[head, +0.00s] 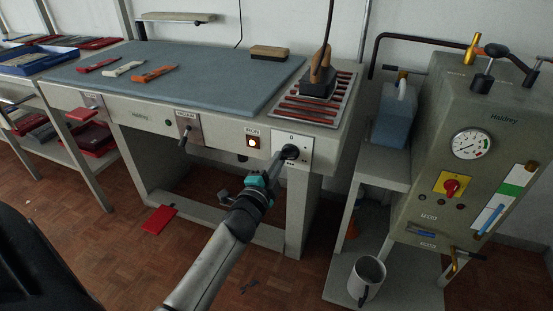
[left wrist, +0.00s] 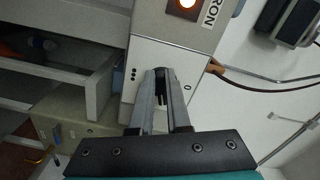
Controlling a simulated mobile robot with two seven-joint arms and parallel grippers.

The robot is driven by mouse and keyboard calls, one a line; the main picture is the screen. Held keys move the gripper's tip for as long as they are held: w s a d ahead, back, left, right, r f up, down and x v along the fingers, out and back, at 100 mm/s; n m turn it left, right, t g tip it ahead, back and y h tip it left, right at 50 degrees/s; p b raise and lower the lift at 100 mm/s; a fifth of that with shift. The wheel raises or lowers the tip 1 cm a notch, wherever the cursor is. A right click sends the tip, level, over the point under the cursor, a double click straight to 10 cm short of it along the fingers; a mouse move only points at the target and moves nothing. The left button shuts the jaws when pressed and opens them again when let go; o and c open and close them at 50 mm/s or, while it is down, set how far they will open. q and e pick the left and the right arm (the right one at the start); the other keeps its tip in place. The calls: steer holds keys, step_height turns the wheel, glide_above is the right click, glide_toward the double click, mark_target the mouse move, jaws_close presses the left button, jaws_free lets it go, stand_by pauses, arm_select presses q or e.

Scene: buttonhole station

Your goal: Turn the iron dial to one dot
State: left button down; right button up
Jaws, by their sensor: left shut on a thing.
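The iron dial (head: 291,151) is a dark knob on a white plate (head: 305,148) at the front right of the ironing table. The plate has a 0 above the knob and small dots below it. In the left wrist view the dial (left wrist: 159,74) is mostly hidden between the fingers, with the dots and the 0 on either side of them. My left gripper (head: 281,158) is shut on the dial. I cannot tell which mark the dial points to. A lamp on the IRON panel (head: 253,143) glows. My right gripper is not in view.
The iron (head: 319,82) stands on a slatted rest (head: 341,98) above the dial. Left of it is a blue-grey table pad (head: 200,75). A boiler (head: 465,150) with a gauge stands to the right, with a mug (head: 367,279) below. A lever (head: 184,139) sticks out left of the IRON panel.

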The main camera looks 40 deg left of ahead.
arm_select(q)
steer(key=shift+d+f+n, duration=0.1)
steer(key=shift+f+n, duration=0.05)
steer(key=shift+n, duration=0.75)
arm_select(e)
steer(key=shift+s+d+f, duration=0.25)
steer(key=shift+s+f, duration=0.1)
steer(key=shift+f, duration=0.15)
arm_select(q)
steer(key=c, duration=0.9)
jaws_free()
steer(key=p+v, duration=0.4)
steer(key=v, duration=1.1)
steer(key=shift+s, duration=0.15)
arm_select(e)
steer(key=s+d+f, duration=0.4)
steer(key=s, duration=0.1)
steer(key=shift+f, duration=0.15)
arm_select(q)
steer(key=shift+f, duration=0.1)
